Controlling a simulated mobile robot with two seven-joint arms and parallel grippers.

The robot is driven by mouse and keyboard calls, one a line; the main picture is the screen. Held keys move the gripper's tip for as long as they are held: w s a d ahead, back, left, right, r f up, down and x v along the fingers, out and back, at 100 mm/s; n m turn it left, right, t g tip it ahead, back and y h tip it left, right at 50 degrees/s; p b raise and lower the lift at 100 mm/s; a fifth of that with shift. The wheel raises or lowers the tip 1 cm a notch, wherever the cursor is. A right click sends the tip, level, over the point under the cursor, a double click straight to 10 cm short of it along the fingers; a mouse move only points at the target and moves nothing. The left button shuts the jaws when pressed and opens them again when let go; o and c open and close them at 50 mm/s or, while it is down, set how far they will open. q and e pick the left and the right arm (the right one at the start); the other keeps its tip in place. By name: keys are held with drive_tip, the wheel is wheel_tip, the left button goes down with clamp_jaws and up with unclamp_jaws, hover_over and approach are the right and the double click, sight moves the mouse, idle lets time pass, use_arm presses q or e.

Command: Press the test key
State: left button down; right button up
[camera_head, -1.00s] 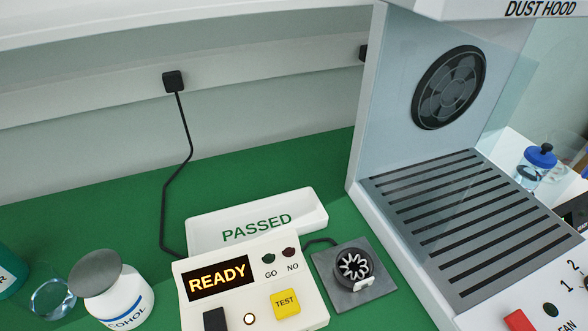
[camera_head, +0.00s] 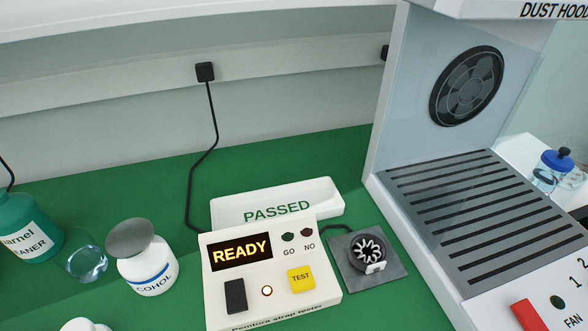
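The yellow test key (camera_head: 301,279) sits on the sloped front of the white strap tester (camera_head: 268,306), at its lower right. The tester's display (camera_head: 240,252) reads READY in lit letters. The GO lamp (camera_head: 288,237) and the NO lamp (camera_head: 309,233) look dark. A black switch (camera_head: 236,296) and a small glowing round light (camera_head: 267,291) are left of the key. A round black part with a silver, petal-like centre (camera_head: 369,250) sits on a grey plate (camera_head: 398,272) right of the tester. Neither of my grippers is in view.
A white PASSED tray (camera_head: 328,191) stands behind the tester. The alcohol bottle (camera_head: 147,270), a glass (camera_head: 86,262) and a teal cleaner bottle (camera_head: 30,238) stand to the left. The dust hood (camera_head: 385,130) bounds the right side. Green bench behind is clear.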

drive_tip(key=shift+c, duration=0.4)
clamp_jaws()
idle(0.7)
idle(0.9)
